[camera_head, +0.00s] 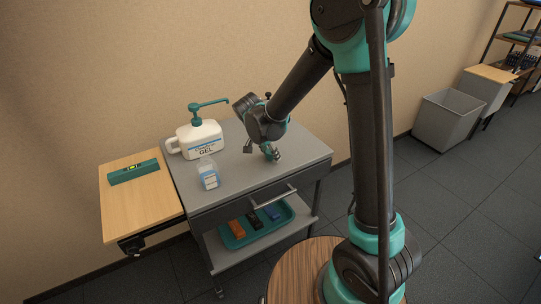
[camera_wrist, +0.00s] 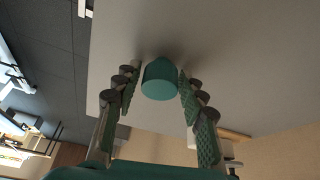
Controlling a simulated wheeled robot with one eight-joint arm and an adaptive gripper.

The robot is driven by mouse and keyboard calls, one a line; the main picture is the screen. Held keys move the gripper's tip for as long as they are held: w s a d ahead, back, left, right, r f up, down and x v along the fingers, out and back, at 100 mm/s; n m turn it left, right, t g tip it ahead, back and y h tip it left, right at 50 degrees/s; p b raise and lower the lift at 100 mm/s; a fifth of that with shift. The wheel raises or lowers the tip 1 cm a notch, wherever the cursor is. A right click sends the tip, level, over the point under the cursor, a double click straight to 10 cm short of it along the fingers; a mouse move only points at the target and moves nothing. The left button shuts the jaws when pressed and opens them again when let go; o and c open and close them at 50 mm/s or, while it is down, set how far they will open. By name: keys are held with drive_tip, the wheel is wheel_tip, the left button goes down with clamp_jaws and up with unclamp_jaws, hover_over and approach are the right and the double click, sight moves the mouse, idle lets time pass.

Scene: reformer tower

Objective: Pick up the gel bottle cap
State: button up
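The teal cap (camera_wrist: 160,80) is a short, rounded cylinder on the grey cart top, between my gripper's two fingers in the wrist view. My gripper (camera_wrist: 158,88) is open, with one textured finger on each side of the cap. A narrow gap shows at the left finger; the right fingertip is very close to the cap, and I cannot tell if it touches. In the head view my gripper (camera_head: 261,152) is low over the cart top, right of the white gel bottle (camera_head: 198,138) with its teal pump. The cap is hard to separate from my gripper there.
A small blue-and-white labelled container (camera_head: 208,174) stands left of my gripper on the grey cart (camera_head: 235,180). A wooden side board (camera_head: 140,205) carries a teal device (camera_head: 134,172). A teal tray (camera_head: 256,230) with several items sits on the lower shelf. The cart top's right side is clear.

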drive_tip(key=c, duration=0.4)
wheel_tip(320, 180, up, 20)
idle(0.6)
